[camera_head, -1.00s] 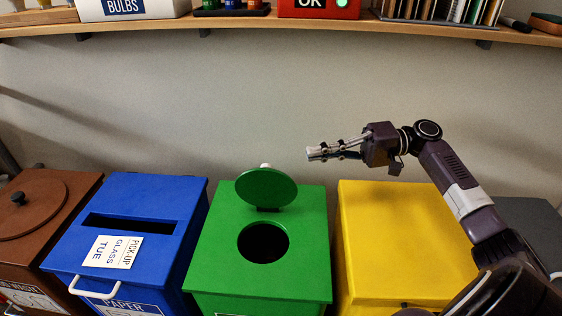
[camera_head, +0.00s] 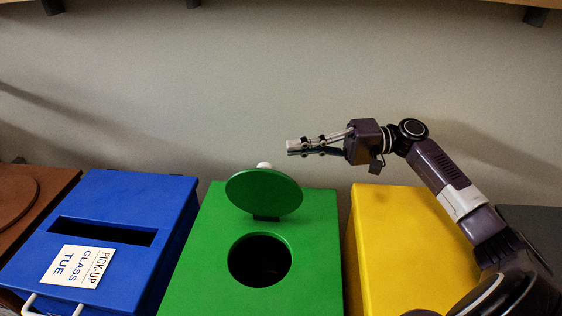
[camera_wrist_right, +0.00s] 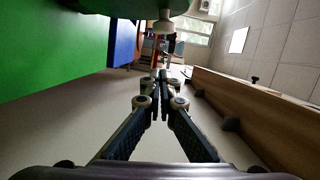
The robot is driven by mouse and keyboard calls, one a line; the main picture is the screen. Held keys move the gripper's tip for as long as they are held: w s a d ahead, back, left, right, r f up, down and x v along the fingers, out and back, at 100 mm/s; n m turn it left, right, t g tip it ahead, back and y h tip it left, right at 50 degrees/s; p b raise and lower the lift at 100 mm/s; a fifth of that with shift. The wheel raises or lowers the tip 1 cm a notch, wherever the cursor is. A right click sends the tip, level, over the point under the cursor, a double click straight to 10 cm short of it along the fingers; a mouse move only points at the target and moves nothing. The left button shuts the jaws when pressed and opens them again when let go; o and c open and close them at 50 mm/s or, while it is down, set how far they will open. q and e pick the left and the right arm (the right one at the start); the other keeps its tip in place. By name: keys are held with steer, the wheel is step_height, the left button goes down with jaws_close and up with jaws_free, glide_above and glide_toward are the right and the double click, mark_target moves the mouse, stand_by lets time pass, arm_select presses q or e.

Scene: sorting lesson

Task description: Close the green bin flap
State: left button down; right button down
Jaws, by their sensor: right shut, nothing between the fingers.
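The green bin (camera_head: 205,275) has a round hole in its top. Its round green flap (camera_head: 264,192) stands raised and tilted behind the hole, with a white knob (camera_head: 264,165) at its upper edge. My right gripper (camera_head: 290,147) is shut and empty, above and a little right of the flap, apart from it in the head view. In the right wrist view the shut fingers (camera_wrist_right: 161,76) point ahead. The flap (camera_wrist_right: 125,6) and its knob (camera_wrist_right: 165,22) show above them there. My left gripper is not in view.
A blue bin (camera_head: 165,220) with a slot and a paper sign stands left of the green bin. A yellow bin (camera_head: 400,230) stands right, below my right arm. A brown bin (camera_head: 50,195) is at the far left. A wall and a shelf (camera_head: 300,2) are behind.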

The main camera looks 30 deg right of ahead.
mark_target(265, 190)
steer(key=shift+s+a+f, duration=0.1)
steer(key=shift+s+a, duration=0.2)
steer(key=shift+a, duration=0.6)
steer(key=shift+s+a+f, duration=0.1)
steer(key=shift+s+a, duration=0.15)
steer(key=shift+a, duration=0.7)
steer(key=shift+s+a+f, duration=0.1)
steer(key=shift+s+a, duration=0.2)
steer(key=shift+a, duration=0.6)
